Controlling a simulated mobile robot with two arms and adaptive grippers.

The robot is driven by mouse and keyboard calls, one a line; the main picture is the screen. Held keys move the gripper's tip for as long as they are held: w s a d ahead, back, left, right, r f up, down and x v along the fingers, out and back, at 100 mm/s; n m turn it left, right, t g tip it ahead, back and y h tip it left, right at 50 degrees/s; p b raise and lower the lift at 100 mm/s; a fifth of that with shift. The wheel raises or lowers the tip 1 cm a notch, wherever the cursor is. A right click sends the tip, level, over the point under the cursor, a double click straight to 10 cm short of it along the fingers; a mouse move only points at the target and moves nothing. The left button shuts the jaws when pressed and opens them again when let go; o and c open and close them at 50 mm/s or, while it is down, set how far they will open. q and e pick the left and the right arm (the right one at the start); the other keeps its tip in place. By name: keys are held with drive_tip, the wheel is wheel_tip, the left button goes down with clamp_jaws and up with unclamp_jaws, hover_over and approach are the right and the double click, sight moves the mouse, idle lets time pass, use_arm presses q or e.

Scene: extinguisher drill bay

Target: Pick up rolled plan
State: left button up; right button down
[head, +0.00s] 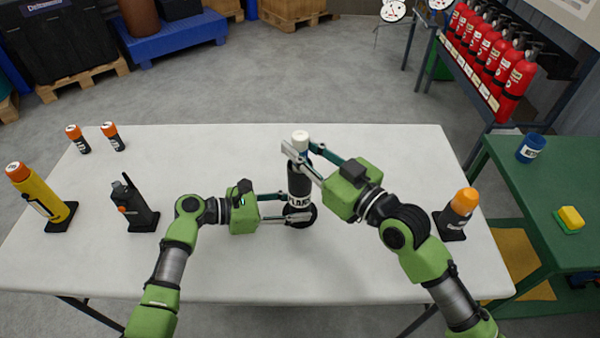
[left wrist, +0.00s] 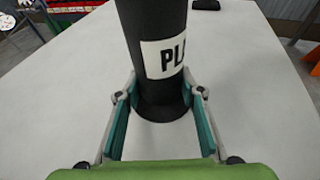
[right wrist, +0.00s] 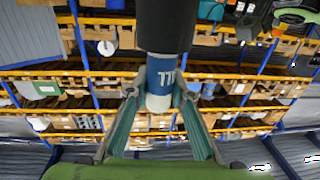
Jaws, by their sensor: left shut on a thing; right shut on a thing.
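The rolled plan is a black upright tube (head: 299,182) with a white label lettered "PLA…", a pale top end and a round black foot, near the middle of the white table. My left gripper (head: 300,208) is shut on its lower part, just above the foot. In the left wrist view the tube (left wrist: 152,30) stands between the fingers. My right gripper (head: 303,150) is shut on its upper end. Fingers hide part of the tube; the foot appears to touch the table.
On the white table (head: 230,150) stand a yellow cylinder (head: 40,195), a black handheld device (head: 132,205), two small orange-topped items (head: 77,139) and an orange-capped black item (head: 456,214). A green table (head: 530,190) is at right.

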wheel_tip(320, 180, up, 28)
idle(0.4)
use_arm(q)
drive_tip(key=o, duration=0.9)
